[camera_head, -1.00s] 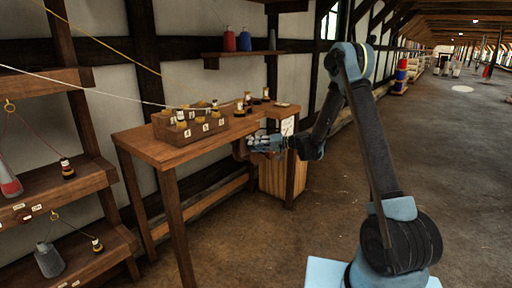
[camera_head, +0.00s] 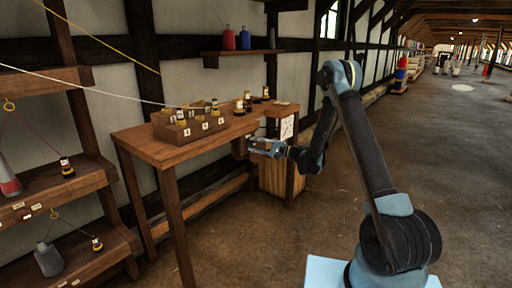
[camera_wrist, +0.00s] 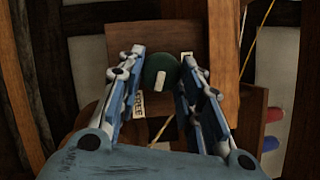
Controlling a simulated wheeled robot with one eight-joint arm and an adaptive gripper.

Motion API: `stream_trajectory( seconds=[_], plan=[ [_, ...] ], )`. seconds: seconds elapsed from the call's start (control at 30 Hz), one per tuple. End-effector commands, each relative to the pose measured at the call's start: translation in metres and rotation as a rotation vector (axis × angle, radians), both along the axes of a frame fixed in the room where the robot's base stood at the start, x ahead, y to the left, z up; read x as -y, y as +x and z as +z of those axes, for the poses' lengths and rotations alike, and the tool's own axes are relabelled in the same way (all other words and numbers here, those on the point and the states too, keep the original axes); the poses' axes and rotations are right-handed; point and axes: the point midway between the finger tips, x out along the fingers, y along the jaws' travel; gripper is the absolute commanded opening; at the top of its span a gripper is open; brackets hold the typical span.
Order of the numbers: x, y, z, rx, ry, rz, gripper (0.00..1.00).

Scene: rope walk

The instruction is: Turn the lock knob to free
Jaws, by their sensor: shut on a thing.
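The lock knob (camera_wrist: 153,67) is round and green with a white bar mark (camera_wrist: 161,80) that points towards the bottom of the wrist view. It sits on a brown wooden block (camera_wrist: 183,35). A FREE label (camera_wrist: 138,104) shows at its lower left, partly behind a finger, and another label (camera_wrist: 187,55) at its upper right is mostly hidden. My gripper (camera_wrist: 160,72) has one finger on each side of the knob and is shut on it. In the head view my gripper (camera_head: 252,147) is at the table's front right edge, and the knob is hidden there.
A wooden table (camera_head: 150,149) carries a box of bobbins (camera_head: 181,137) and several small bottles. A slatted bin (camera_head: 270,178) stands below its right end. Shelves (camera_head: 65,185) with hanging weights are on the left.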

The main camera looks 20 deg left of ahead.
Motion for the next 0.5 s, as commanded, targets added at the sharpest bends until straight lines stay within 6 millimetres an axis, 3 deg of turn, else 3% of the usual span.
stream_trajectory(
  seconds=[0.5],
  plan=[
    [0.001,0.0026,-0.0022,-0.071,0.026,-0.006,0.1]
  ],
)
